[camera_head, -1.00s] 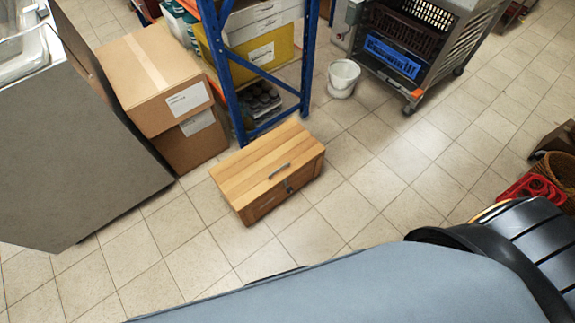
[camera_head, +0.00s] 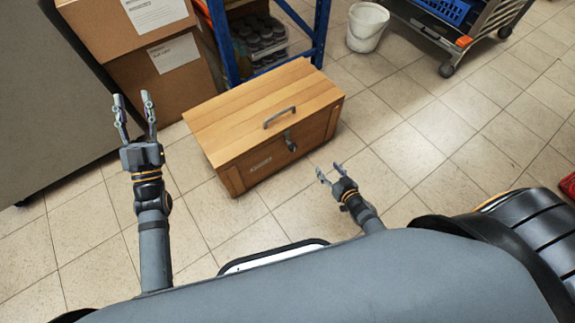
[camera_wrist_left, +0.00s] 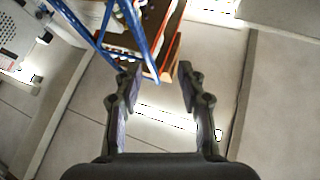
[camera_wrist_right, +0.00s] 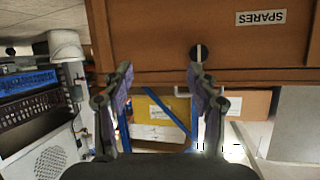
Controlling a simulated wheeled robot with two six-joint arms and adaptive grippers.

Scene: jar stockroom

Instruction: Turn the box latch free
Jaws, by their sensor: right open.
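The wooden box (camera_head: 262,112) stands on the tiled floor with its lid down. A metal handle (camera_head: 279,117) is on the lid, and a dark latch (camera_head: 290,142) is on the front face. My right gripper (camera_head: 328,173) is open and empty, in front of the box, apart from the latch. In the head view my left gripper (camera_head: 133,105) is open and empty, left of the box; it also shows in its wrist view (camera_wrist_left: 157,70).
Cardboard boxes (camera_head: 185,65) and a blue shelf frame (camera_head: 226,50) stand behind the box. A white bucket (camera_head: 366,27) and a wheeled rack (camera_head: 446,42) are at the back right. A grey cabinet (camera_head: 50,110) is at the left. The floor right of the box is clear.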

